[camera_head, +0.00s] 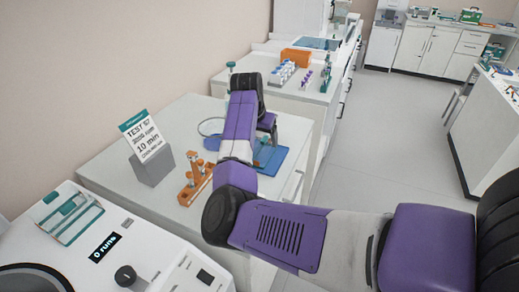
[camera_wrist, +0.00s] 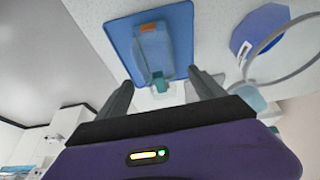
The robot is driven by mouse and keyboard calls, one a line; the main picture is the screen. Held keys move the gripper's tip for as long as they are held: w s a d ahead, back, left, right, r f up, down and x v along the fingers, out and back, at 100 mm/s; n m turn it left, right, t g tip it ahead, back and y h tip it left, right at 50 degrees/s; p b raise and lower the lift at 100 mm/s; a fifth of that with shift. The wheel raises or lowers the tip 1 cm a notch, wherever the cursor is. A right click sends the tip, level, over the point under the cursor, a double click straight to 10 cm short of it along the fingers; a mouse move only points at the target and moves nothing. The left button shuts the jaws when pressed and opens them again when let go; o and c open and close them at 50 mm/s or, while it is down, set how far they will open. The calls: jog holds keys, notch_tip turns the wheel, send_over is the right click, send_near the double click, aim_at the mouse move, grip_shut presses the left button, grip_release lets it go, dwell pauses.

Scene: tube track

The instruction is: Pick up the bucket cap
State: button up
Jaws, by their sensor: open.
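A translucent grey-blue piece (camera_wrist: 153,55), with an orange band at one end and a teal tab at the other, lies on a blue mat (camera_wrist: 121,38). It may be the bucket cap; I cannot tell for sure. My gripper (camera_wrist: 160,80) is open and empty, its two fingers on either side of the teal end, apart from it. In the head view my arm reaches over the counter and partly hides the blue mat (camera_head: 277,163) and the piece on it.
A clear ring (camera_wrist: 303,68) and a dark blue object (camera_wrist: 258,28) are at the right of the wrist view. An orange rack (camera_head: 194,184), a sign (camera_head: 144,137) on a grey block and a white machine (camera_head: 110,245) stand nearby. An orange box (camera_head: 295,57) is farther back.

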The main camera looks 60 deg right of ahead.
aim_at(265, 147)
jog(key=shift+d+p+x, duration=0.2)
jog(key=shift+p+x, duration=0.7)
jog(key=shift+x, duration=2.95)
jog(key=shift+s+r, duration=0.1)
jog(key=shift+r, duration=0.05)
jog(key=c, duration=1.4)
jog(key=shift+r, duration=0.1)
notch_tip(265, 147, up, 20)
jog(key=b, duration=0.3)
notch_tip(265, 147, up, 5)
jog(key=p, duration=0.4)
jog(key=shift+p, duration=0.35)
